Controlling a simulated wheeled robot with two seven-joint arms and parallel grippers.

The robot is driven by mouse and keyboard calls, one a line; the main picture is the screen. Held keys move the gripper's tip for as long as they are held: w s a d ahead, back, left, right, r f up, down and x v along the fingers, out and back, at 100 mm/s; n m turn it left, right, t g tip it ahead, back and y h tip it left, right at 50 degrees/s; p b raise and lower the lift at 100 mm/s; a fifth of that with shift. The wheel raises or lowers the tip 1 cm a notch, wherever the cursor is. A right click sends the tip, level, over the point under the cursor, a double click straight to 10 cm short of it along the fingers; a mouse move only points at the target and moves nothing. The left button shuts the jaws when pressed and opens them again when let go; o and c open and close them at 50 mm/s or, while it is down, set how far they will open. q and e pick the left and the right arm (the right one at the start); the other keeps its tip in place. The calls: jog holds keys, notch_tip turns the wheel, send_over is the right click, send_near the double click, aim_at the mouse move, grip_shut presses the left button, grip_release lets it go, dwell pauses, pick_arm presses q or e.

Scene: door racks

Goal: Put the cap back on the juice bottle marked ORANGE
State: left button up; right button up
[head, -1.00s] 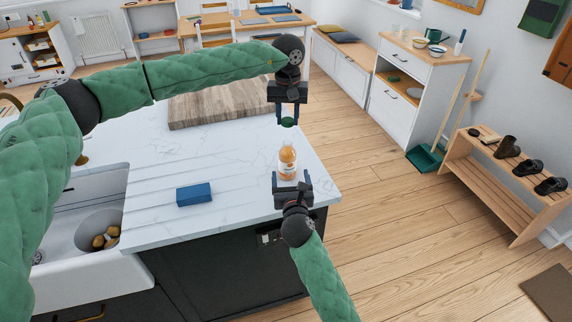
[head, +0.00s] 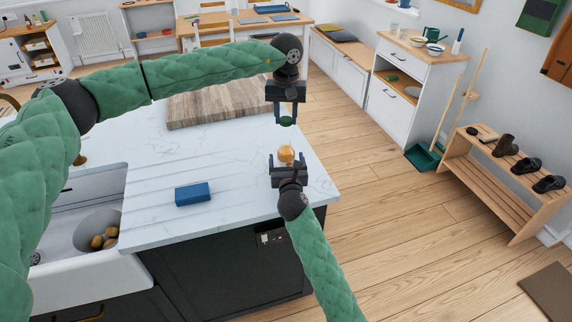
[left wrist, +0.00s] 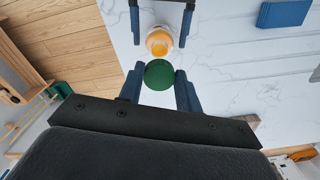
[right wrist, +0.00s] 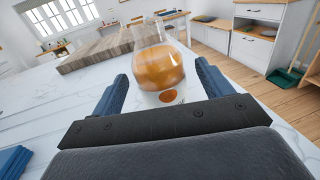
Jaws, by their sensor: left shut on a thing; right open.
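The orange juice bottle (head: 286,154) stands upright and open near the right end of the white counter. It also shows in the right wrist view (right wrist: 158,66), with an orange mark on its white label. The green cap (head: 286,121) is in my left gripper (head: 286,118), which is shut on it above and a little beyond the bottle. In the left wrist view the cap (left wrist: 159,75) appears just beside the bottle's open mouth (left wrist: 159,42). My right gripper (head: 282,162) is open, with its fingers on either side of the bottle; contact cannot be told.
A blue block (head: 193,194) lies on the counter (head: 240,160) left of the bottle. A wooden board (head: 220,103) lies behind. The sink (head: 75,225) is at the left. The counter's right edge is close to the bottle.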

jog(key=shift+w+a, duration=0.2)
jog(key=shift+w, duration=1.85)
jog(key=shift+c, duration=0.5)
jog(key=c, duration=1.4)
pick_arm(q)
send_over(286, 143)
jog(key=shift+w+f, duration=0.15)
jog(key=shift+f, duration=2.3)
jog(key=shift+f, duration=0.9)
jog(key=shift+f, duration=0.6)
